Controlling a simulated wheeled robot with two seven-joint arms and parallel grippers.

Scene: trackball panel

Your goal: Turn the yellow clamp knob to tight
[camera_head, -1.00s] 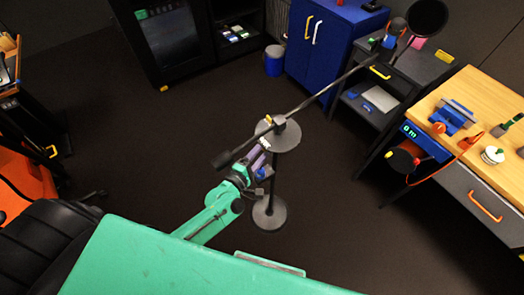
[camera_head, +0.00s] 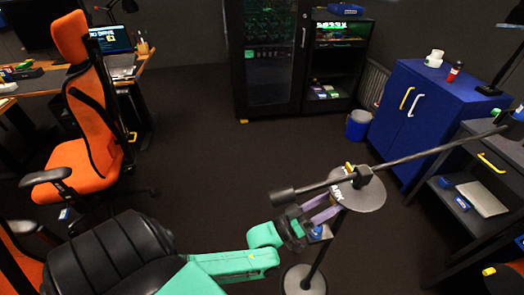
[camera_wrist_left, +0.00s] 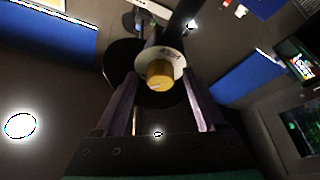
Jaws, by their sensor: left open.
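The yellow clamp knob (camera_head: 349,167) sits on the clamp at the top of a dark floor stand (camera_head: 318,256), where a long dark boom (camera_head: 415,157) crosses it. In the left wrist view the knob (camera_wrist_left: 160,74) faces the camera, with a pale lettered disc (camera_wrist_left: 171,56) around it. My left gripper (camera_head: 331,206) is open beside the stand's head, just below the clamp. In the wrist view its two fingers lie left and right of the knob, with visible space on both sides. Contact is not visible. My right gripper is not in view.
The boom's thick end (camera_head: 283,197) sticks out above my left wrist. A blue cabinet (camera_head: 425,115) and a grey shelf cart (camera_head: 480,215) stand at right. An orange chair (camera_head: 90,105) stands at left.

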